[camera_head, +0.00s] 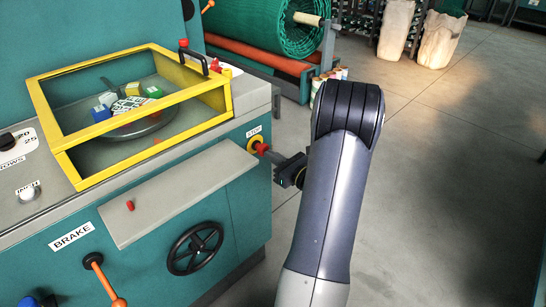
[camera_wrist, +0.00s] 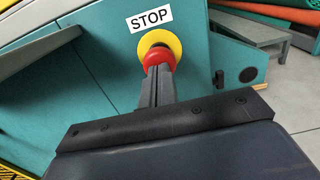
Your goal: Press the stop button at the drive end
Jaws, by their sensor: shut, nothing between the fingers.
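The red stop button (camera_wrist: 158,58) sits on a yellow round base below a white STOP label (camera_wrist: 150,19) on the teal machine's end. It also shows in the head view (camera_head: 262,148), at the right end of the machine front. My gripper (camera_wrist: 160,72) is shut and empty, its fingertips at the lower part of the button in the wrist view. They seem to touch it or lie very close; I cannot tell whether the button is pushed in. In the head view my gripper (camera_head: 270,152) reaches the button from the right.
A yellow-framed guard box (camera_head: 145,145) stands on the machine top. A grey shelf (camera_head: 180,190), a black handwheel (camera_head: 195,248) and an orange brake lever (camera_head: 105,280) are on the front. Green netting rolls (camera_head: 265,25) stand behind.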

